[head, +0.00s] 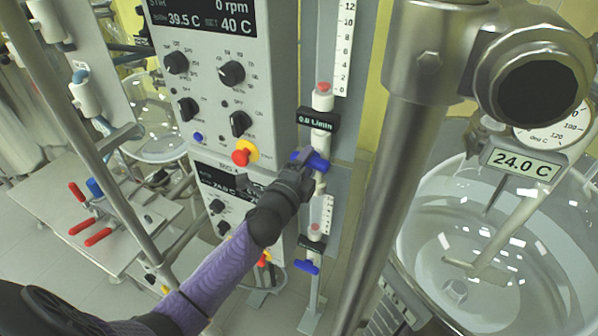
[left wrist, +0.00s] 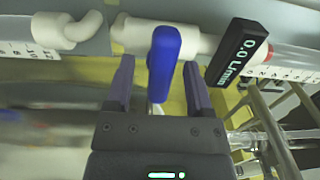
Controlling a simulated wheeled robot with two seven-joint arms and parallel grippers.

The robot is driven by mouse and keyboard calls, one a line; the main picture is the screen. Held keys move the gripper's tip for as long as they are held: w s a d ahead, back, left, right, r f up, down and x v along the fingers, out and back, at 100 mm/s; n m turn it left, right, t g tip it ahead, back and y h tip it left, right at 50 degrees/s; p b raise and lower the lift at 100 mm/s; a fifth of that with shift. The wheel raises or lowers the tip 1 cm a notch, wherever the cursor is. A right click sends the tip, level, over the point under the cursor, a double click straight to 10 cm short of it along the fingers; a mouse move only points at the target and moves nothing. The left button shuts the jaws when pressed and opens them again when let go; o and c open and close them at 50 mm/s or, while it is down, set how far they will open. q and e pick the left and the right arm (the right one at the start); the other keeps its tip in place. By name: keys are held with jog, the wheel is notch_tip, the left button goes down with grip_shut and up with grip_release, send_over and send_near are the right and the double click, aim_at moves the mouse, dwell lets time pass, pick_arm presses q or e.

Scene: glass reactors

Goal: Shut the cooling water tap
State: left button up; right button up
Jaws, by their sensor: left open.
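The tap with a blue handle (head: 319,164) sits on a white vertical pipe below a small black flow display (head: 318,119). My left gripper (head: 303,164) is at this handle and partly hides it. In the left wrist view the blue handle (left wrist: 163,58) stands between the two fingers of my left gripper (left wrist: 158,64), which are open with a gap on each side. The handle lies across the white pipe (left wrist: 132,35). The flow display (left wrist: 240,52) reads 0.0 L/min there. My right gripper is not in view.
A second blue tap (head: 307,267) sits lower on the panel. The grey control box (head: 212,75) with knobs and a red-yellow button (head: 243,153) stands left. A thick metal post (head: 392,170) and a glass vessel (head: 470,245) with a 24.0 C display (head: 521,164) stand right.

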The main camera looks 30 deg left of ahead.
pick_arm(q)
jog(key=s, duration=0.8)
jog(key=shift+s+d, duration=0.25)
jog(key=shift+s, duration=0.05)
jog(key=s+d+f+n+g+b, duration=0.1)
jog(key=s+f+n+g+b, duration=0.35)
jog(key=f, duration=1.25)
jog(key=s+f+n+g+b, duration=0.1)
jog(key=s+f+n+g, duration=0.5)
jog(key=f, duration=1)
jog(key=s+d+f+n+g+b, duration=0.1)
jog(key=s+f+g, duration=0.1)
jog(key=s+f, duration=0.3)
jog(key=s+d+f+n+g+b, duration=0.1)
jog(key=s+f, duration=0.4)
jog(key=s, duration=0.7)
jog(key=s+d+f+n+g+b, duration=0.2)
jog(key=s+f+g, duration=0.2)
jog(key=s, duration=0.5)
notch_tip(320, 180, down, 2)
jog(key=shift+f+h+b, duration=0.1)
jog(key=shift+h+b, duration=0.25)
jog(key=shift+h, duration=0.05)
